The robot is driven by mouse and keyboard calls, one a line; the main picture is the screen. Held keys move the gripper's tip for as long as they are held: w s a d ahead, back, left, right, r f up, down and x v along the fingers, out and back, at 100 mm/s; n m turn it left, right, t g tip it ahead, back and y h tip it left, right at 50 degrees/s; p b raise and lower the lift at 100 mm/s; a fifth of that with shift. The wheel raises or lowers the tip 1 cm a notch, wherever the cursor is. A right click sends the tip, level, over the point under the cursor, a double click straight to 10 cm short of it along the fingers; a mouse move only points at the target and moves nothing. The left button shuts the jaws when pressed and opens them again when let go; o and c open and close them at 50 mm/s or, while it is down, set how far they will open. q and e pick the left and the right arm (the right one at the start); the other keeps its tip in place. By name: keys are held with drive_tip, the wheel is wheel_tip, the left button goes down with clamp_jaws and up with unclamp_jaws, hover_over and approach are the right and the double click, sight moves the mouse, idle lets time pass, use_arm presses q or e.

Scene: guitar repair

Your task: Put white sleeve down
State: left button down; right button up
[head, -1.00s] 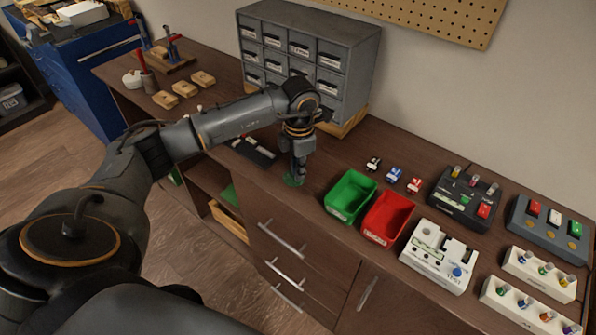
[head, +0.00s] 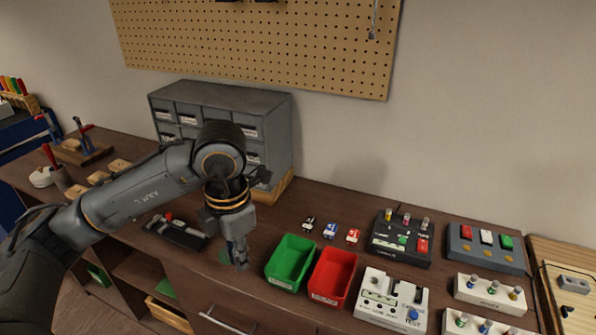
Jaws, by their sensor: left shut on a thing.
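My left gripper (head: 238,256) points down over the workbench, just left of the green bin (head: 291,262). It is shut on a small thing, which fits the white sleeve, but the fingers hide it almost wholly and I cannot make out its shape. A green patch (head: 224,257) shows on the bench right beside the fingertips. I cannot tell whether the held thing touches the bench. My right gripper is not in view.
A red bin (head: 332,277) stands right of the green one. Behind them are small black-and-white, blue and red parts (head: 330,230). A dark tray (head: 176,232) lies left, grey drawers (head: 270,120) behind. A white test box (head: 390,299) and dark device (head: 400,240) stand right.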

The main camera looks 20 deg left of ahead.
use_arm(q)
drive_tip(key=m, duration=0.3)
drive_tip(key=shift+s+d+f, duration=0.15)
drive_tip(key=shift+d+f, duration=0.1)
drive_tip(key=shift+f, duration=0.1)
drive_tip(key=s+d+f+m, duration=0.1)
drive_tip(key=d+f+m, duration=0.1)
drive_tip(key=m, duration=1.1)
drive_tip(key=s+d+f+m, duration=0.2)
drive_tip(key=f+m, duration=0.2)
drive_tip(key=m, duration=0.9)
drive_tip(key=shift+s+m+h, duration=0.3)
drive_tip(key=shift+h, duration=0.1)
